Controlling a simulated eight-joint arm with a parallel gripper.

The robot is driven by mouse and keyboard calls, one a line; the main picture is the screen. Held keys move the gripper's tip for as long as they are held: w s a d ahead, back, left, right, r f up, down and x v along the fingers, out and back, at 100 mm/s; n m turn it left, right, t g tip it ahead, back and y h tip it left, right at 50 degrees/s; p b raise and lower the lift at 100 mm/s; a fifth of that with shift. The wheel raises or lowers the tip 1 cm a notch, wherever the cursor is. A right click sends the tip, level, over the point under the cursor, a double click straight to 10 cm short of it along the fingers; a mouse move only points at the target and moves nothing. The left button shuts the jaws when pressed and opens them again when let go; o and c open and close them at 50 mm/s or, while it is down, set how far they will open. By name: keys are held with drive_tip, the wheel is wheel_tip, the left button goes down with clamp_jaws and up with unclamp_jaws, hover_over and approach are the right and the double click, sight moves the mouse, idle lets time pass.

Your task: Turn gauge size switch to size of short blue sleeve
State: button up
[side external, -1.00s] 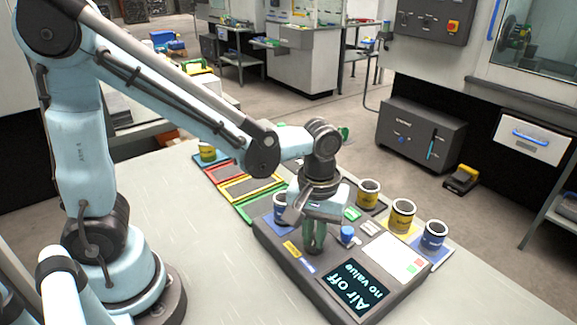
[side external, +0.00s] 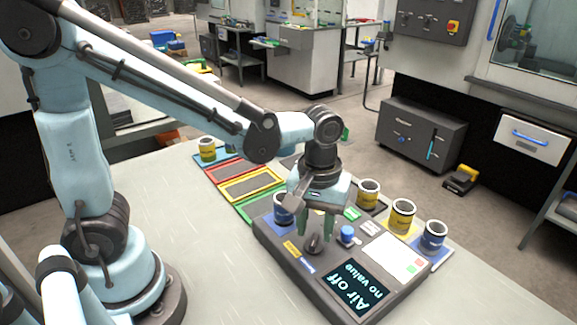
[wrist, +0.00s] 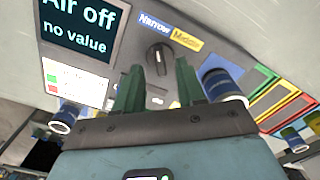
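The gauge size switch is a dark knob (side external: 313,244) on the grey gauge box (side external: 275,248), also seen in the wrist view (wrist: 158,58). Beside it are a blue "Narrow" label (wrist: 157,20) and a yellow "Middle" label (wrist: 187,40). I cannot tell which label the knob points to. My gripper (side external: 317,235) is open above the knob, its two green fingers apart and empty. One blue sleeve (side external: 283,209) stands left of the gripper; another blue sleeve (side external: 434,236) stands at the box's right. I cannot tell which is the short one.
Two yellow sleeves (side external: 368,194) (side external: 402,216) stand along the box's far side. A blue button (side external: 347,234) sits right of the knob. The display (side external: 355,288) reads "Air off, no value". Coloured trays (side external: 250,187) lie behind; the table's front left is clear.

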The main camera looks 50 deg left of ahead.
sight(314, 238)
wheel_tip(314, 238, up, 10)
idle(0.5)
drive_tip(key=a+f+m+t, duration=0.1)
drive_tip(key=a+m+t, duration=0.1)
drive_tip(key=a, duration=0.1)
drive_tip(key=s+a+f+m+t, duration=0.1)
drive_tip(key=a+m+t, duration=0.1)
drive_tip(key=a, duration=0.1)
drive_tip(key=s+a+f+m+t, duration=0.1)
drive_tip(key=a+f+m+t, duration=0.1)
drive_tip(key=a+m+t, duration=0.1)
drive_tip(key=shift+s, duration=0.1)
